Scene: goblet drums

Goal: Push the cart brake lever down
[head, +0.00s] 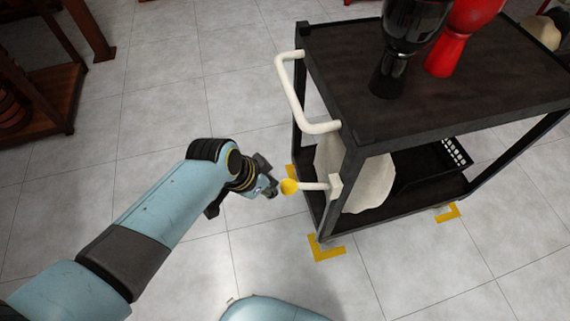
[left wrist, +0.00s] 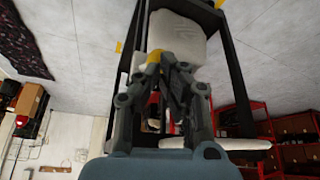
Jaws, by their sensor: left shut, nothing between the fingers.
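The black cart (head: 365,133) stands at the right of the head view. Its brake lever (head: 313,186) is a pale rod with a yellow knob (head: 289,187), sticking out about level to the left from a bracket on a cart post. My left gripper (head: 271,191) is shut and empty, just left of the knob. In the left wrist view, the fingertips (left wrist: 172,66) overlap the yellow knob (left wrist: 153,57); I cannot tell whether they touch it. Most of the lever rod is hidden there. My right gripper is out of view.
The cart's white handle (head: 290,95) juts out above the lever. A black drum (head: 408,35) and a red drum (head: 458,40) stand on the cart top. A pale sack (head: 372,182) and a black basket (head: 430,166) are on the lower shelf. Yellow marks (head: 326,251) lie on open tiled floor.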

